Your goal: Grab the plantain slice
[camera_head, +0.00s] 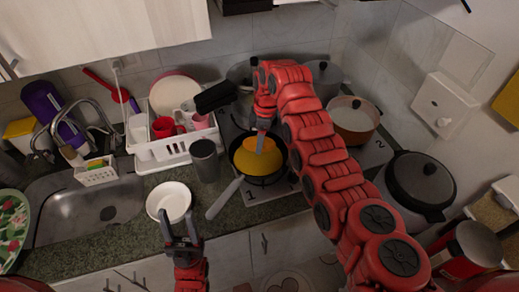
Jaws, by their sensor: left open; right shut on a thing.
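A yellow-orange piece (251,164), which looks like the plantain slice, is in or just above a dark frying pan (280,171) on the stove. My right gripper (261,146) reaches down over the pan from above, and its fingers are shut on the yellow-orange piece. I cannot tell whether the piece still touches the pan. My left gripper (180,236) is open and empty, in front of the counter edge and just below a white bowl (169,201). The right arm hides part of the stove.
A dark cup (205,161) stands left of the pan, whose handle (223,199) points to the front left. A white dish rack (160,153) and a sink (95,209) are to the left. A lidded black pot (420,181) and an orange pot (353,116) are to the right.

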